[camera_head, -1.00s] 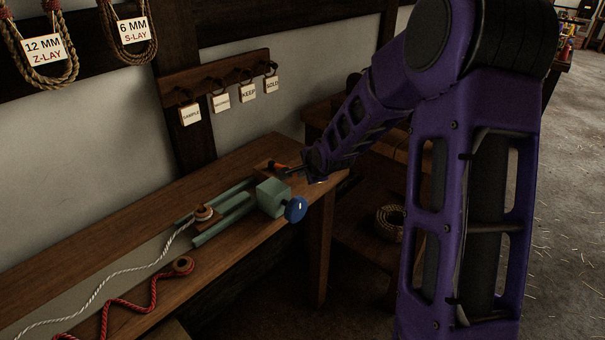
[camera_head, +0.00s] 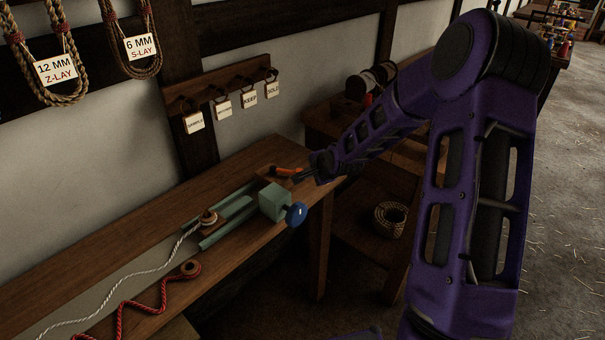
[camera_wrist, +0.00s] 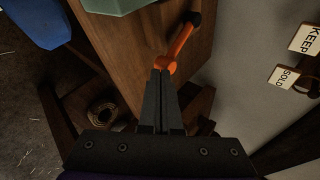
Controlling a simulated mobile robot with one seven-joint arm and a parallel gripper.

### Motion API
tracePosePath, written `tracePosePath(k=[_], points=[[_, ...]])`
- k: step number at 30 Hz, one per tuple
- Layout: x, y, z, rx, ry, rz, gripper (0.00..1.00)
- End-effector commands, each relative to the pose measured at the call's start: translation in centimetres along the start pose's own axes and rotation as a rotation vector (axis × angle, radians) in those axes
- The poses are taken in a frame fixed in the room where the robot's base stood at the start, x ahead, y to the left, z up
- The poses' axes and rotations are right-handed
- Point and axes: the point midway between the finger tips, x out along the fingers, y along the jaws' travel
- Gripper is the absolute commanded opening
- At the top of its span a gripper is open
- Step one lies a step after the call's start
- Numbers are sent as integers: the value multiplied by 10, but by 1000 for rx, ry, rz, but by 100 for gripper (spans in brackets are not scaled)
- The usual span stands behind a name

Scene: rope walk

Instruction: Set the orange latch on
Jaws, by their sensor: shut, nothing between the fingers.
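The orange latch (camera_head: 286,171) is a small lever on the bench near its right end, just behind the green block of the slide device (camera_head: 274,199). In the wrist view the latch (camera_wrist: 181,45) runs from a dark end at the upper right down to a rounded orange end. My gripper (camera_wrist: 161,72) is shut and empty, with its fingertips at that rounded end; whether they touch it I cannot tell. In the head view my gripper (camera_head: 300,177) comes in from the right, beside the latch.
A blue knob (camera_head: 296,214) sticks out from the green block. A white rope (camera_head: 130,279) and a red rope (camera_head: 137,305) lie along the bench (camera_head: 100,255). Hanging tags (camera_head: 249,99) are on the wall behind. A rope coil (camera_head: 390,219) sits lower right.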

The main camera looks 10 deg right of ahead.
Motion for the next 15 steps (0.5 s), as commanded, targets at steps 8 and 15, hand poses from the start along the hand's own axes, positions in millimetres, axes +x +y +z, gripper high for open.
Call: tracePosePath(k=[8, 15], points=[[0, 1, 0, 0, 0, 1, 0], [-2, 3, 7, 1, 0, 1, 0]])
